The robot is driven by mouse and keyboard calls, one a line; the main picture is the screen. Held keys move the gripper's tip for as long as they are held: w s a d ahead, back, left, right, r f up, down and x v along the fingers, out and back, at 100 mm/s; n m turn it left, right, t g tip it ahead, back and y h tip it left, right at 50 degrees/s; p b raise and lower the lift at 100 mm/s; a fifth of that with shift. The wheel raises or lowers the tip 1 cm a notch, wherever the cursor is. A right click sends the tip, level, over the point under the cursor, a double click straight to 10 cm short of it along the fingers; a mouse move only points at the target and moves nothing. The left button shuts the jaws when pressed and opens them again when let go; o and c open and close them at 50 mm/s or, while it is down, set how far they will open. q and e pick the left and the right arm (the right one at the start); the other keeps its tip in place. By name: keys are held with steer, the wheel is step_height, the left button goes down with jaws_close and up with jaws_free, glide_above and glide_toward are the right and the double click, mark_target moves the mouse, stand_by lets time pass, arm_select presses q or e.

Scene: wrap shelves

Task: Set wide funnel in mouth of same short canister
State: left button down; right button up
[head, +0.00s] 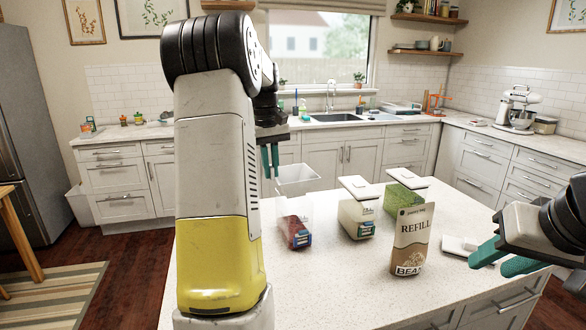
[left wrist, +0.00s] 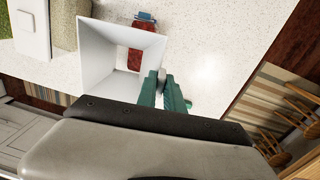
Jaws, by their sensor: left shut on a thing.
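The wide white square funnel (head: 298,174) is held by its rim in my left gripper (head: 270,161), whose green fingers are shut on it. In the left wrist view the funnel (left wrist: 97,55) shows its wide opening, with red contents visible through its outlet. A short clear canister with red contents (head: 296,231) stands on the counter, just below the funnel in the head view. Part of it also shows in the left wrist view (left wrist: 145,21). Whether the funnel touches the canister's mouth cannot be told. My right gripper (head: 503,259) looks open and empty at the right.
A cream-filled canister (head: 356,220) and a green-filled canister (head: 402,196), both with white lids, stand to the right. A brown refill pouch (head: 411,243) stands in front of them. A flat white piece (head: 458,245) lies near my right gripper. The island counter's (head: 250,293) front is clear.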

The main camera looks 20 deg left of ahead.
arm_select(q)
steer(key=shift+f, duration=1.6)
stand_by(0.8)
steer(key=c, duration=1.4)
jaws_free()
steer(key=shift+o, duration=0.3)
steer(key=o, duration=0.5)
steer(key=shift+s+a+r, duration=0.1)
steer(key=shift+r, duration=1.65)
steer(key=shift+s+a+r, duration=0.1)
steer(key=shift+r, duration=1.65)
